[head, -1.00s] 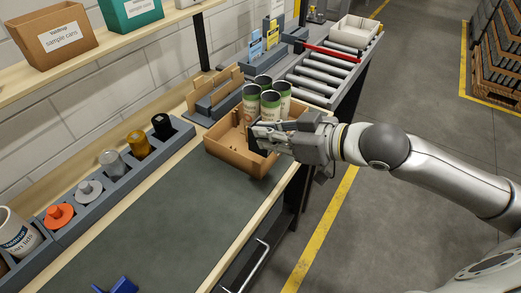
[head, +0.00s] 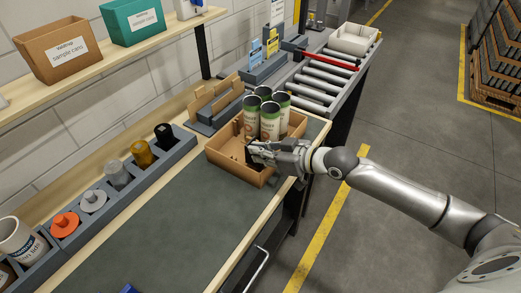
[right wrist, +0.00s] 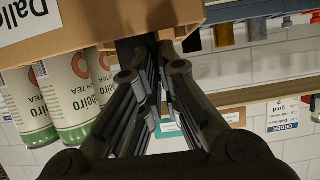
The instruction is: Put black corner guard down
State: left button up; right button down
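The black corner guard (head: 250,153) is a small dark piece at the near corner of an open brown cardboard box (head: 225,161). In the right wrist view, which is upside down, the guard (right wrist: 137,46) shows as a dark strip against the box corner (right wrist: 95,27). My right gripper (head: 256,152) is shut on the guard, its fingertips (right wrist: 150,52) closed around it. The fingers hide part of the guard, so I cannot tell how fully it sits on the corner. Several green-and-white cans (head: 270,122) stand upright in the box. My left gripper is not in view.
A roller conveyor (head: 315,84) with a white tray (head: 354,38) lies beyond the box. A shelf (head: 120,62) with bins is above.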

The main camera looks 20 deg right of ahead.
jog(key=shift+f+b, duration=0.4)
jog(key=shift+f, duration=0.2)
jog(key=c, duration=1.6)
grip_release()
jog(key=shift+c, duration=0.2)
jog(key=shift+r+p, duration=0.35)
jog(key=shift+r, duration=0.2)
jog(key=b+v, duration=0.1)
jog(key=v, duration=1.1)
